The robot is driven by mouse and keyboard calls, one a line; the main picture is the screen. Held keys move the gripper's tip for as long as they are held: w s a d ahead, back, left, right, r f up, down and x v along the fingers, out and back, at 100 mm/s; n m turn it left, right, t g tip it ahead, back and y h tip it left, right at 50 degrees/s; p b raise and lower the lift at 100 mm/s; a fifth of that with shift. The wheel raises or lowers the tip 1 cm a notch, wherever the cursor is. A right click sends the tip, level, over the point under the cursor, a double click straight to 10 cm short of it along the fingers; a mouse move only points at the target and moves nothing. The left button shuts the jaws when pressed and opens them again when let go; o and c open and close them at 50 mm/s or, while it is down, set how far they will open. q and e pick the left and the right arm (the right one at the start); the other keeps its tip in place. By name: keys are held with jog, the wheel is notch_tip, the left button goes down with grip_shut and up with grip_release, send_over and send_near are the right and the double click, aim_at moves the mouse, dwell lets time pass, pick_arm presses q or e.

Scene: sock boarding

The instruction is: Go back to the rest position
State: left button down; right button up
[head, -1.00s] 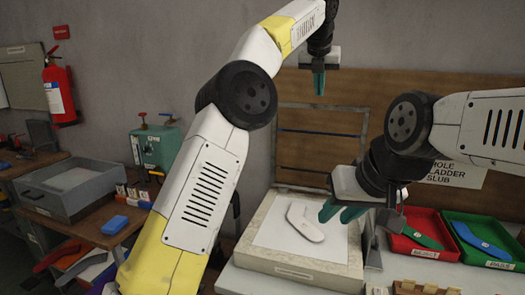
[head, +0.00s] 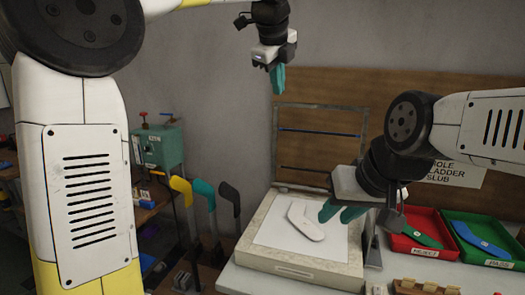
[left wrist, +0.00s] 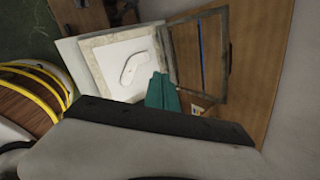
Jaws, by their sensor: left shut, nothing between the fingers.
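My left gripper (head: 277,80) is raised high in front of the grey wall in the head view, with its teal fingers together and nothing between them. Its fingers also show in the left wrist view (left wrist: 163,93), pointing toward the board station from a distance. My right gripper (head: 340,212) hangs low over the right side of the light slab (head: 262,250), its teal fingers apart with nothing seen between them. A white sock-shaped piece (head: 305,222) lies on the slab's white sheet, just left of the right gripper; it also shows in the left wrist view (left wrist: 136,67).
A hinged frame (head: 320,147) stands up behind the slab. A red tray (head: 411,247) and a green tray (head: 470,254) sit at the right. Yellow, teal and dark foot-shaped forms (head: 203,187) stand at the left. A green box (head: 160,147) is farther back. The air around the left gripper is clear.

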pick_arm(q)
jog(key=s+a+f+n, duration=0.9)
jog(key=s+a+n, duration=0.4)
jog(key=s+n, duration=0.1)
jog(key=s+a+f+n, duration=0.5)
jog(key=s+f+n, duration=0.6)
jog(key=f, duration=0.1)
jog(key=shift+s+f+n+g+h, duration=0.2)
jog(key=shift+s+n+g+h, duration=0.1)
jog(key=shift+s+n, duration=0.1)
